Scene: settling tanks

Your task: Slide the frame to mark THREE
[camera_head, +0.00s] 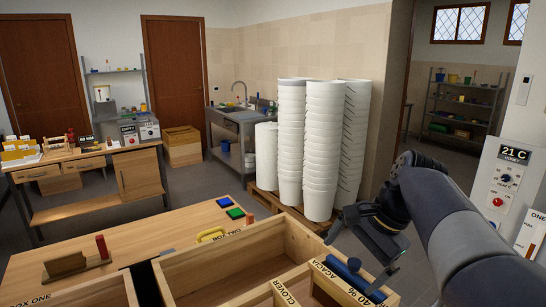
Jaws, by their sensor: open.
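My gripper (362,252) is open and hangs in the right half of the view, above the right end of the wooden box with compartments. Its jaws look empty, and my arm comes in from the lower right. No mark reading THREE can be read in this view. I cannot tell for sure which thing is the frame. A brown wooden piece (66,265) with an upright red handle (102,246) beside it is on the bench at the left, far from my gripper. A sign reading ONE is partly visible at the right edge.
The wooden box (190,275) has compartments labelled CLOVER and ACACIA, with a blue cylinder (350,278) at the right. Box ONE (95,293) is at lower left. White bucket stacks (318,150) stand on a pallet behind. A 21 C panel (505,180) is at right. Open floor lies between benches.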

